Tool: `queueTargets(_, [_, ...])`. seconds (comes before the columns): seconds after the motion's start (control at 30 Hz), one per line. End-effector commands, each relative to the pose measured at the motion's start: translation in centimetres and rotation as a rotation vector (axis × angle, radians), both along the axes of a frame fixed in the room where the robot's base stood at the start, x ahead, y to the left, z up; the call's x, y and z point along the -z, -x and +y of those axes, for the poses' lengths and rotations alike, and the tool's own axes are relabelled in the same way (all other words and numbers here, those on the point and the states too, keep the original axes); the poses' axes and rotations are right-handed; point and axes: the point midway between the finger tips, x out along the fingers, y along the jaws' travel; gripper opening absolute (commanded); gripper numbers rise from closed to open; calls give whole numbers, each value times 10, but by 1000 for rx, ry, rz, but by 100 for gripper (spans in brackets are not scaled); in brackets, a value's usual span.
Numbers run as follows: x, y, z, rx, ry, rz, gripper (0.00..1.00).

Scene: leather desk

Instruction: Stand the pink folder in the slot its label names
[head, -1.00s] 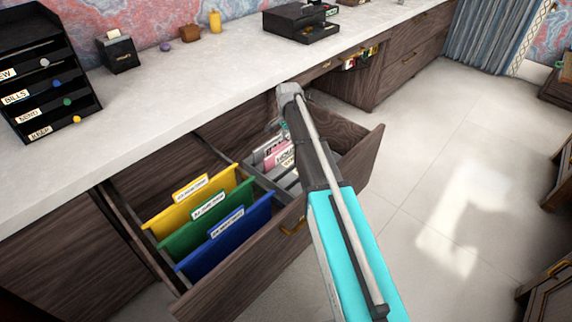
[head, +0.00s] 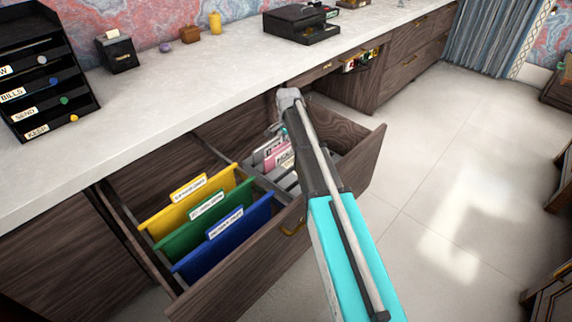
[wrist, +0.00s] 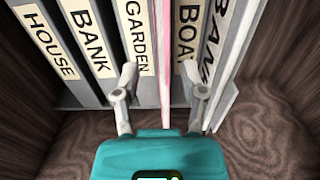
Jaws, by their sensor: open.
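The pink folder (head: 280,155) stands in the right part of the open drawer, partly hidden by my arm; its label is too small to read in the head view. In the wrist view a thin pink edge (wrist: 165,65) stands upright between a divider marked GARDEN (wrist: 137,40) and one reading BOA (wrist: 188,45). Other dividers read HOUSE (wrist: 48,42) and BANK (wrist: 90,40). A slanted grey-white piece at the right (wrist: 222,60) has a partly legible label. My gripper (wrist: 161,78) is open, a finger on each side of the pink edge. Whether they touch anything is unclear.
Yellow (head: 188,205), green (head: 205,225) and blue (head: 225,240) hanging folders fill the drawer's left part. The wooden drawer walls (wrist: 275,125) stand close around the dividers. The pale counter (head: 170,95) is behind, with a black letter rack (head: 40,80) at left.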

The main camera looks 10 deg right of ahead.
Motion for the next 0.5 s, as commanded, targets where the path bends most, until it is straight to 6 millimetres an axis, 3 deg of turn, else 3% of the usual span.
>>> queueTargets(0.2, [21, -3, 0, 0, 0, 0, 54])
queueTargets(0.5, [33, -3, 0, 0, 0, 0, 54])
